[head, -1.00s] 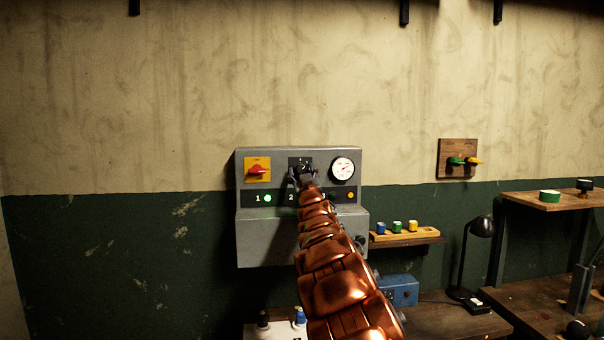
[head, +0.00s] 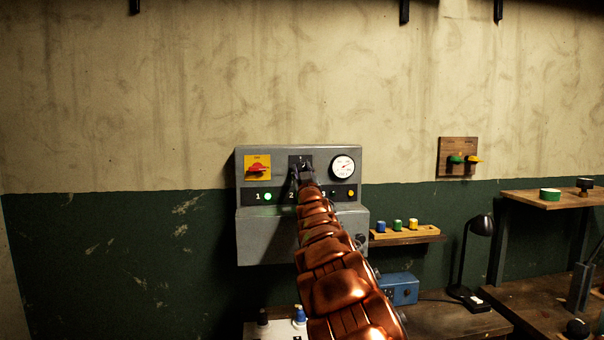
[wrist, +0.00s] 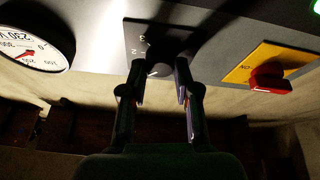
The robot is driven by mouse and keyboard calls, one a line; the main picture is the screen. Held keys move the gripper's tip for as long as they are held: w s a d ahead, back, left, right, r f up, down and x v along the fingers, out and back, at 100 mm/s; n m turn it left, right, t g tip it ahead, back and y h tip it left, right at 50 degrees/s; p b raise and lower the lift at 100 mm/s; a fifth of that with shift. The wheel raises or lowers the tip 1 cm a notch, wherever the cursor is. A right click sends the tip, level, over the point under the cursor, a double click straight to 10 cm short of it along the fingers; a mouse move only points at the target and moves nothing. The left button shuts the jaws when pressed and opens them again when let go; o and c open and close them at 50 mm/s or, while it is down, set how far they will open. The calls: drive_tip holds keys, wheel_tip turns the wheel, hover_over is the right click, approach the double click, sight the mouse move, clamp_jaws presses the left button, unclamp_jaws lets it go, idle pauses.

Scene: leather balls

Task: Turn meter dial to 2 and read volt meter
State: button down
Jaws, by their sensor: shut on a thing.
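The grey meter box (head: 262,225) hangs on the wall in the head view. Its black dial plate (head: 294,160) sits at the top middle, partly covered by my gripper (head: 304,178). In the wrist view the dark dial knob (wrist: 159,69) is between the two fingertips of my gripper (wrist: 160,82), which is shut on it. The knob's pointer direction is too dark to tell. The round white volt meter (head: 343,167) is right of the dial; it also shows, inverted and cut off, in the wrist view (wrist: 30,45), with a red needle. Lamp 1 (head: 268,197) glows green.
A red switch on a yellow plate (head: 257,168) is left of the dial. A yellow lamp (head: 351,193) is lit at the right. A wooden shelf (head: 405,239) with coloured knobs and a blue box (head: 400,289) are lower right.

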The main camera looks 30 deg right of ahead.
drive_tip(key=shift+f+b, duration=0.15)
drive_tip(key=shift+b, duration=0.15)
drive_tip(key=shift+a+m+h+b, duration=0.1)
drive_tip(key=shift+m+h+b, duration=0.5)
drive_tip(key=shift+m, duration=0.4)
drive_tip(key=shift+w+a+m+g+h, duration=0.1)
drive_tip(key=shift+m+g+h, duration=0.4)
drive_tip(key=shift+m, duration=0.6)
drive_tip(key=m+g+h+p, duration=0.1)
drive_tip(key=m, duration=0.1)
drive_tip(key=r+m+g+h+p, duration=0.1)
drive_tip(key=m, duration=0.2)
drive_tip(key=shift+p, duration=0.4)
drive_tip(key=shift+f+m+g+p, duration=0.15)
drive_tip(key=shift+m+g+p, duration=0.35)
drive_tip(key=shift+m+p, duration=0.65)
drive_tip(key=shift+m, duration=0.45)
drive_tip(key=c, duration=0.8)
unclamp_jaws()
drive_tip(key=shift+f, duration=0.1)
drive_tip(key=shift+c, duration=0.2)
